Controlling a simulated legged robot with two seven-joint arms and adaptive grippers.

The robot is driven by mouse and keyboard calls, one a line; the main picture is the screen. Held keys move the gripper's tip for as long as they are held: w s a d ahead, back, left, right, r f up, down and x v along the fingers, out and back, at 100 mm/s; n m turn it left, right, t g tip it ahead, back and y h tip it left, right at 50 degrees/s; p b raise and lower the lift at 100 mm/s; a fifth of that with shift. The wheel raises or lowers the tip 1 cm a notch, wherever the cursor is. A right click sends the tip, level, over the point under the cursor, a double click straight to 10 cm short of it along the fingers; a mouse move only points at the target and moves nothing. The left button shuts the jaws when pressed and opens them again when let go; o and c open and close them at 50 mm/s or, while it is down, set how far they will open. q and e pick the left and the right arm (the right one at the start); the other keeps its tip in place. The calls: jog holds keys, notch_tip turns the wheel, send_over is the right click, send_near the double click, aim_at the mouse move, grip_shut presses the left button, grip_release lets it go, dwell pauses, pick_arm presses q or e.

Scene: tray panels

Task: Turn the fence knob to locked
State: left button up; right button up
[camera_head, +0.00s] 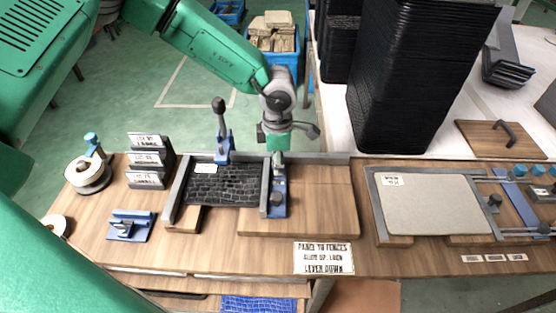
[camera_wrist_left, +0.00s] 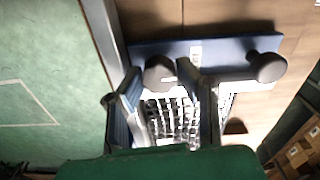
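The fence is a grey bar with a blue plate (camera_head: 279,183) along the right side of a dark tiled panel (camera_head: 225,186). A dark knob (camera_head: 278,201) stands on the plate's front part; it also shows in the left wrist view (camera_wrist_left: 267,67). A second dark rounded knob (camera_wrist_left: 160,72) stands at the other end of the blue plate (camera_wrist_left: 215,48). My left gripper (camera_head: 285,138) is above the fence's far end. In the wrist view its fingers (camera_wrist_left: 163,100) are apart, with the second knob just beyond them; contact cannot be told. My right gripper is not in view.
A blue clamp with a tall black-tipped lever (camera_head: 222,135) stands behind the panel. Small sign blocks (camera_head: 147,160) and a blue fixture (camera_head: 129,226) are at left. A second fixture with a grey panel (camera_head: 435,207) is at right. Black stacked trays (camera_head: 410,80) stand behind.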

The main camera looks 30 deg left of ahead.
pick_arm(q)
jog(key=shift+w+a, duration=0.1)
jog(key=shift+a, duration=0.05)
jog(key=shift+c, duration=1.1)
jog(key=shift+d+r+m+p, duration=0.25)
jog(key=shift+m+p, duration=0.15)
jog(key=shift+p, duration=0.35)
jog(key=shift+w+f+m+p, duration=0.1)
jog(key=shift+m+p, duration=0.25)
jog(key=shift+m, duration=0.05)
jog(key=shift+a, duration=0.1)
jog(key=o, duration=0.9)
jog(key=shift+f, duration=0.1)
jog(key=shift+c, duration=0.2)
